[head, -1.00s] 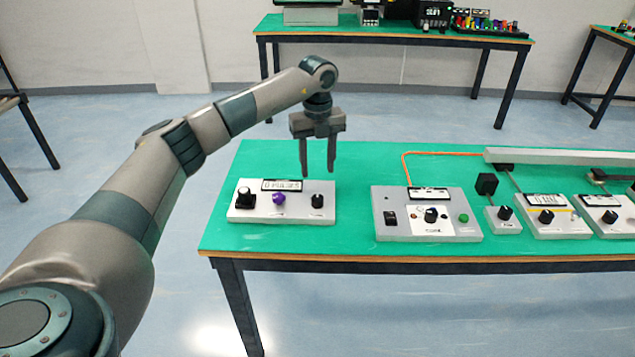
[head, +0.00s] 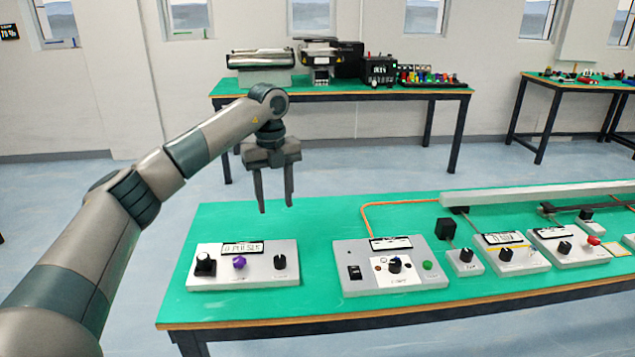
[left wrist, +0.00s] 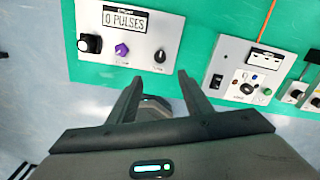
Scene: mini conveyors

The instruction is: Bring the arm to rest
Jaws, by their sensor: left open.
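My left gripper (head: 275,208) is open and empty, its two fingers pointing down. In the head view it hangs above the green table (head: 320,212), over the back of the pulse control box (head: 215,280). That box is light grey with a black knob, a purple knob, another black knob and a display. In the left wrist view the fingers (left wrist: 160,82) are apart with nothing between them, and the box (left wrist: 128,62) shows beyond them, its display reading "0 PULSES". My right gripper is in neither view.
A second control box (head: 345,285) with a switch, dial and green button stands to the right. Several smaller boxes (head: 500,262) and a long grey conveyor bar (head: 530,194) lie farther right. A back table (head: 330,98) holds machines. Bare green surface lies behind the boxes.

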